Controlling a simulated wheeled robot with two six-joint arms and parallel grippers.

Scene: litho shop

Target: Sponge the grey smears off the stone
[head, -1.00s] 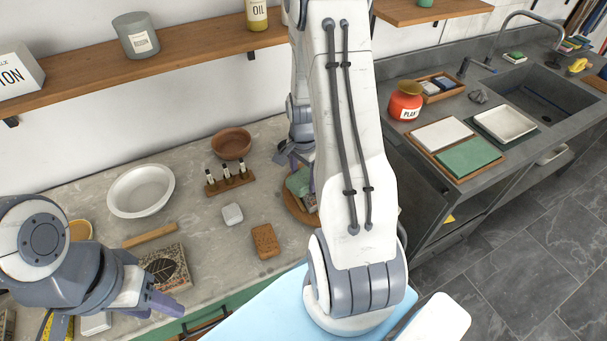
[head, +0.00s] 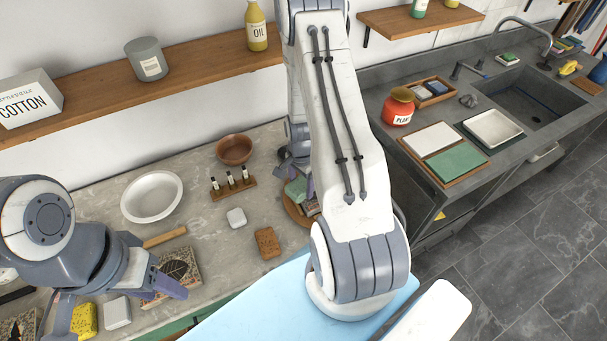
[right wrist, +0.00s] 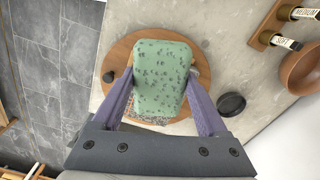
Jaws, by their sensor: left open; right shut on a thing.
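My right gripper (right wrist: 160,103) is shut on a green, dark-speckled sponge (right wrist: 161,75), with one purple finger on each side. The sponge is over a round wooden board (right wrist: 117,57). A grey patterned block, likely the stone (right wrist: 150,120), shows only in part below the sponge; any smears on it are hidden. In the head view the sponge (head: 296,189) is partly behind my right arm; whether it touches the stone I cannot tell. My left gripper (head: 115,303) is open and empty at the lower left, its fingers around or above a small white block (head: 117,313).
A black-patterned slab (head: 182,266), wooden stick (head: 165,237), brown block (head: 267,243), white cube (head: 236,218), white basin (head: 151,197), bottle rack (head: 233,183) and brown bowl (head: 234,149) stand on the counter. A dark round lid (right wrist: 231,104) lies beside the board.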

